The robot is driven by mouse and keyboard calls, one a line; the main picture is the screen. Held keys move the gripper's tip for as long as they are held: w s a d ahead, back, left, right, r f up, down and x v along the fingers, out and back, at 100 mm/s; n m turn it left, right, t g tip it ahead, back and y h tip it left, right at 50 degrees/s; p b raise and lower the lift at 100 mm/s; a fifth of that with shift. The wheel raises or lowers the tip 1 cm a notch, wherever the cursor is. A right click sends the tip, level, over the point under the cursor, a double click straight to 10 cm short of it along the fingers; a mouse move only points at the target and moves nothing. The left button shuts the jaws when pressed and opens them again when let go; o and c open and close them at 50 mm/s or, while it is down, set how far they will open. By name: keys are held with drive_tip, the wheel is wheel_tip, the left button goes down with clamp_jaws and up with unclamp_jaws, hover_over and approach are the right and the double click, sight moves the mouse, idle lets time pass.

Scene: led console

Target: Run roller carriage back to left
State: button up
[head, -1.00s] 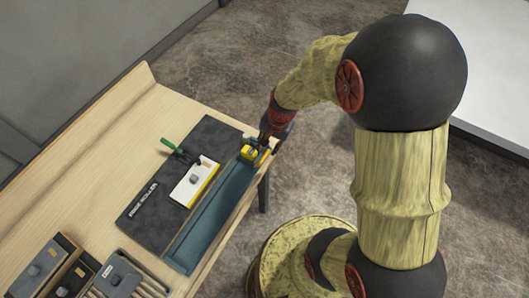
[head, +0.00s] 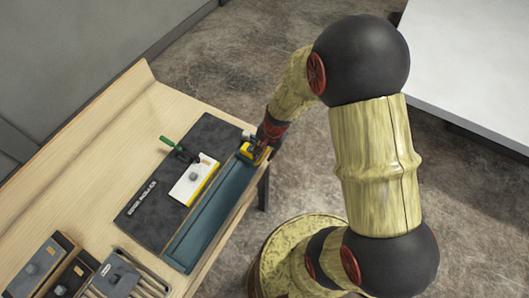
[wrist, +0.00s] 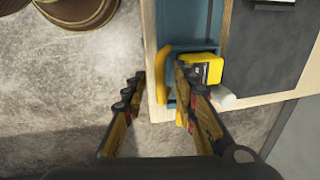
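The roller carriage (head: 245,153), with a yellow block, sits at the far end of the long blue trough (head: 206,220). In the wrist view the carriage (wrist: 208,66) shows its yellow block with a dark label and a curved yellow-orange handle (wrist: 163,68) beside the wooden edge. My gripper (wrist: 157,84) is open. One fingertip is left of the handle, outside the wooden edge; the other is right of the handle, in front of the yellow block. I cannot tell whether either finger touches the carriage. In the head view my gripper (head: 262,150) partly hides it.
The trough lies along the table's edge, on a wooden table (head: 95,165). A dark lettered mat (head: 150,205) bears a white block with a yellow edge (head: 194,181) and a green-handled lever (head: 170,144). A white cylinder (wrist: 225,97) stands out near the carriage. Dark boxes (head: 40,268) stand at lower left.

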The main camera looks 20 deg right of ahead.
drive_tip(key=shift+c, duration=0.8)
clamp_jaws()
